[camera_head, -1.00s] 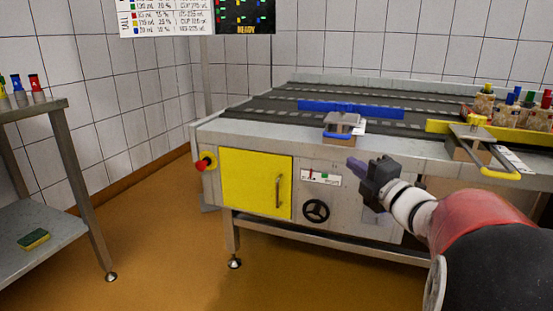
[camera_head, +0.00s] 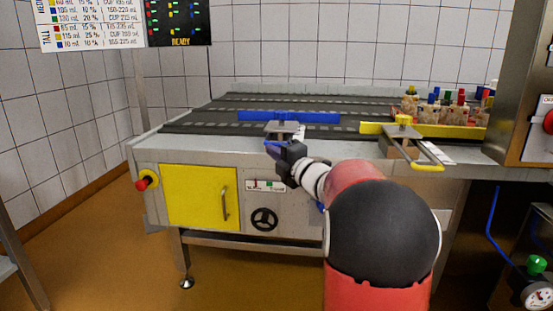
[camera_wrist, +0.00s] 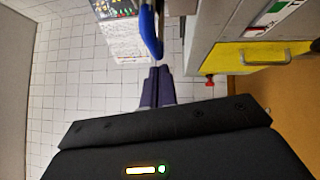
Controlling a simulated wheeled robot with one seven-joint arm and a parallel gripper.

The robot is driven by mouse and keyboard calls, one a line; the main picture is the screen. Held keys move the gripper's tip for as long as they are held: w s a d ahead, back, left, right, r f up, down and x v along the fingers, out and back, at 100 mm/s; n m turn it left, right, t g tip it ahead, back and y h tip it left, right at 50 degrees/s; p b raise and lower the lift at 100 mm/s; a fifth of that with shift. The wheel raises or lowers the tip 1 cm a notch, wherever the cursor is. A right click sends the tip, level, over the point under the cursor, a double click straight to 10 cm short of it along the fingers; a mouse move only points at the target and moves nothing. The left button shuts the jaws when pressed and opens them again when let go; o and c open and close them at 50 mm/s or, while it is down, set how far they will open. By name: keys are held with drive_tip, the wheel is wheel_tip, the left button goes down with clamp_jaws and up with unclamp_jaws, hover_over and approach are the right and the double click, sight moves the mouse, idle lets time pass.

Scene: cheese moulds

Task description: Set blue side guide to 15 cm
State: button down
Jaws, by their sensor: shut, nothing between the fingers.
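The blue side guide (camera_head: 312,117) is a long bar lying across the dark conveyor belt in the head view. Its grey clamp block (camera_head: 284,129) sits at the near edge of the machine. My gripper (camera_head: 274,149) is just in front of this block. Its purple fingers are closed together with nothing between them. In the wrist view a curved blue handle (camera_wrist: 151,32) hangs just beyond my fingertips (camera_wrist: 158,72). I cannot tell whether they touch. My gripper and arm hide part of the block's front, and no scale reading on the blue guide is legible.
A yellow guide (camera_head: 450,131) with a yellow handle (camera_head: 427,166) stands to the right, near several moulds with coloured tops (camera_head: 445,108). The machine front has a yellow door (camera_head: 198,197), a red stop knob (camera_head: 147,181) and a handwheel (camera_head: 264,219). A steel cabinet (camera_head: 525,85) is at far right.

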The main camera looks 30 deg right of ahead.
drive_tip(key=shift+w+d, duration=0.1)
drive_tip(key=shift+w, duration=0.15)
drive_tip(key=w+d, duration=0.2)
drive_tip(key=shift+w, duration=0.3)
drive_tip(key=shift+w+d+r, duration=0.15)
drive_tip(key=shift+w, duration=0.1)
drive_tip(key=shift+r, duration=0.1)
